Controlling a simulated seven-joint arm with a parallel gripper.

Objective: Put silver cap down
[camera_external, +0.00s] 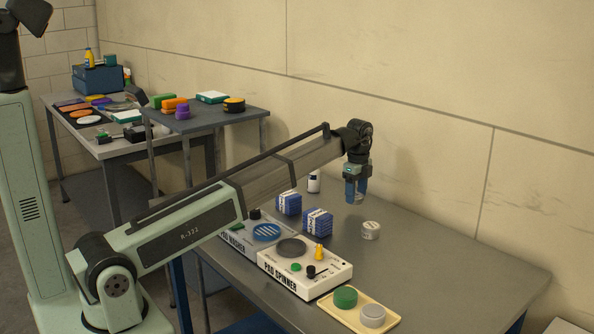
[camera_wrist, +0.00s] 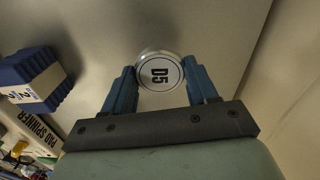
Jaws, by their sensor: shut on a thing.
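The silver cap (camera_wrist: 160,72), a round silver-rimmed disc marked "D5", sits between the two blue fingers of my gripper (camera_wrist: 162,88) in the wrist view. The fingers touch it on both sides. In the external view my gripper (camera_external: 356,190) points down above the grey table (camera_external: 440,255), clear of the surface. The cap shows only faintly between the fingertips there. A short silver tin (camera_external: 370,230) stands on the table below and a little right of the gripper.
Blue-and-white boxes (camera_external: 318,221) and a white "PAD SPINNER" machine (camera_external: 303,270) stand left of the tin. A yellow tray (camera_external: 352,297) at the front holds a green and a grey round piece. A small white bottle (camera_external: 314,184) stands behind. The table's right side is clear.

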